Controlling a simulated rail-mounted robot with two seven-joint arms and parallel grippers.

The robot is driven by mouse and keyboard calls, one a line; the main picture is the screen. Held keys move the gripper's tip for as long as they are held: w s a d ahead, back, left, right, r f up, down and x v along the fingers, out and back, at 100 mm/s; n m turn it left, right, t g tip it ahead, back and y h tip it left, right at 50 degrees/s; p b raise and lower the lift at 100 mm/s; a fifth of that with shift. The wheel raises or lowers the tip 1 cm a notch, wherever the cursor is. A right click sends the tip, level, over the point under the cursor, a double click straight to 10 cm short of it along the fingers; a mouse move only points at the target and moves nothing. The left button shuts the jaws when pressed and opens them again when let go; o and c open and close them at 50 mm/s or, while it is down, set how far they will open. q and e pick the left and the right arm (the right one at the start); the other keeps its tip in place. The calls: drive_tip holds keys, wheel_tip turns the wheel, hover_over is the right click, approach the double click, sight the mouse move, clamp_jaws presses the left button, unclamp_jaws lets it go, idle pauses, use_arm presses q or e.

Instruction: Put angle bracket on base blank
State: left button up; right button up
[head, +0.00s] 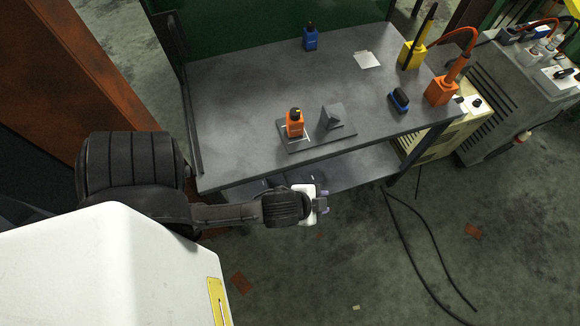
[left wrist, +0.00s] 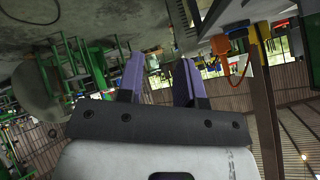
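A grey angled piece with a sloped, wedge-like shape (head: 333,116), which looks like the angle bracket, stands at the right of a flat dark grey plate (head: 318,143) on the table. Which piece is the base blank I cannot tell for sure; the plate or the light, thin sheet (head: 367,60) farther back could be it. An orange block with a black top (head: 294,125) stands at the plate's left, with a light edge beneath it. My left gripper (head: 323,200) is off the table's front edge, empty. Its purple fingers (left wrist: 159,82) are apart in the left wrist view. My right gripper is not visible.
A blue block (head: 310,39) stands at the table's back, and a blue-black one (head: 398,100) at the right. Yellow (head: 412,54) and orange (head: 441,91) tools stand along the right edge. The left tabletop (head: 232,110) is clear. A shelf (head: 345,173) lies below.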

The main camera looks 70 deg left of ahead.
use_arm(q)
drive_tip(key=s+d+f+n+g+h, duration=0.1)
drive_tip(key=s+g, duration=0.1)
drive_tip(key=s, duration=0.3)
drive_tip(key=s+d+f+n+g, duration=0.1)
drive_tip(key=s+f+g, duration=0.1)
drive_tip(key=s+g, duration=0.1)
drive_tip(key=shift+s+f+n+h, duration=0.25)
drive_tip(key=shift+s+n+h, duration=0.15)
drive_tip(key=shift+s, duration=0.45)
